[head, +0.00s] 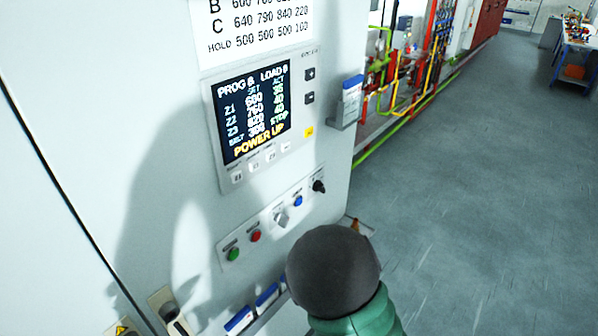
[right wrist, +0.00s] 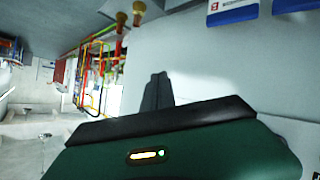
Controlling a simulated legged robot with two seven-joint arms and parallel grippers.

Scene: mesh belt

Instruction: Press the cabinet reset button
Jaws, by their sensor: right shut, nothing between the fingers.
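The cabinet (head: 110,110) has a row of controls below its screen. They are a green button (head: 233,254), a red button (head: 256,236), a grey selector knob (head: 281,217), a blue button (head: 298,200) and a black knob (head: 319,186). Their labels are too small to read, so I cannot tell which is the reset. The screen (head: 254,112) shows "POWER UP" in yellow. My right gripper (right wrist: 157,92) is shut and empty in the right wrist view, near a pale surface; no control shows there. My right arm hides its gripper in the head view. My left gripper is out of view.
Blue-and-white holders (head: 265,297) sit on a ledge below the controls. A small box (head: 347,100) is mounted on the cabinet's right edge. Coloured pipes (head: 425,50) run behind. The grey floor (head: 480,200) to the right is clear.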

